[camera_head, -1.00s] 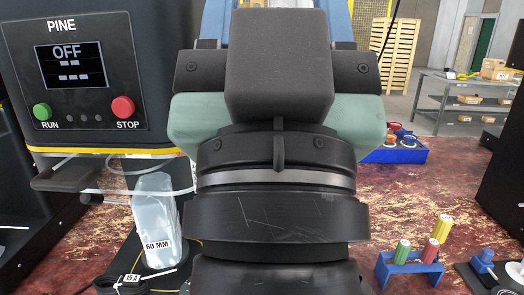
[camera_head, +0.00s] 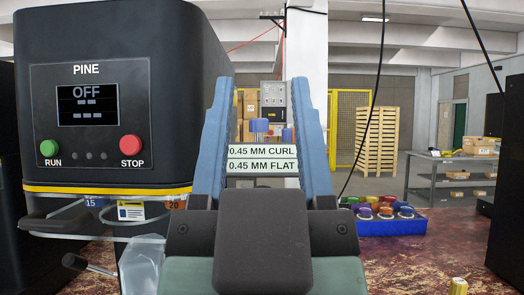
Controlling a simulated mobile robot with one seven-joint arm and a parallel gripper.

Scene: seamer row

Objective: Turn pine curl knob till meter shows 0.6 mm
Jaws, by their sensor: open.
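The black PINE machine (camera_head: 120,160) stands at the left. Its display (camera_head: 87,105) reads OFF above two rows of dashes. A green RUN button (camera_head: 49,148) and a red STOP button (camera_head: 131,145) sit below the display. My gripper (camera_head: 264,90) points away from me, its two blue fingers apart with nothing held between them. Through the gap I see white labels reading 0.45 MM CURL (camera_head: 262,151) and 0.45 MM FLAT (camera_head: 262,166), with small blue parts (camera_head: 259,126) behind them. I cannot make out a knob marked as the pine curl knob; my arm hides part of the scene.
Under the machine are a bent clear guard, a dark lever (camera_head: 90,266) and tags reading 15 and 20. A blue tray of coloured round pieces (camera_head: 390,226) lies right of my arm. The red-brown tabletop there is mostly clear. A dark cabinet edges the right.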

